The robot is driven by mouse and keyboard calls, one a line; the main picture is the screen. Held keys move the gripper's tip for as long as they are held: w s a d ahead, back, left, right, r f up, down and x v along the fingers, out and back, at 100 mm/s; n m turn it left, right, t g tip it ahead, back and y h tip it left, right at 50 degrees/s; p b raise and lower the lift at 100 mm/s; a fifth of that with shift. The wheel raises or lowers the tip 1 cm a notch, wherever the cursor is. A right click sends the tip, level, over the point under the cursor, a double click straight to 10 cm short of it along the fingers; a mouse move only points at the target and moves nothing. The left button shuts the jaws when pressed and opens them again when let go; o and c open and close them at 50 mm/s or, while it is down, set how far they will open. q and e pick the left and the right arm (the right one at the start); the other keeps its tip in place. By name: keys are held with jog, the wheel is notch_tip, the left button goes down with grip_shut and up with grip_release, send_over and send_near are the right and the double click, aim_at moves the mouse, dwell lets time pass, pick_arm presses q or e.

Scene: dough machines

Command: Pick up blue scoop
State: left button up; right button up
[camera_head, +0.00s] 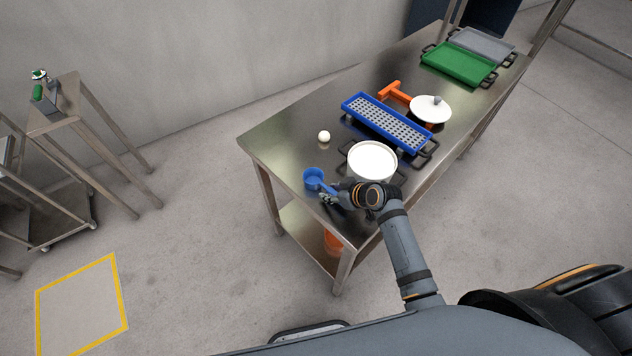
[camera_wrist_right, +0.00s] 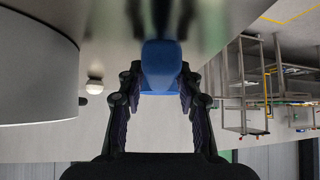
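The blue scoop (camera_head: 313,178) is at the near left part of the steel table, its round cup to the left and its handle toward my right gripper. My right gripper (camera_head: 329,196) is at the handle, low by the table's near edge. The cup is hidden behind the handle there. I cannot tell whether the scoop touches the table. My left gripper is out of view.
A white-topped pot (camera_head: 372,161) stands right beside my right gripper and looms large in the wrist view (camera_wrist_right: 35,70). A blue perforated tray (camera_head: 385,122) is farther back. The table's left corner (camera_head: 265,140) is clear.

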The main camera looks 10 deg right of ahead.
grip_shut()
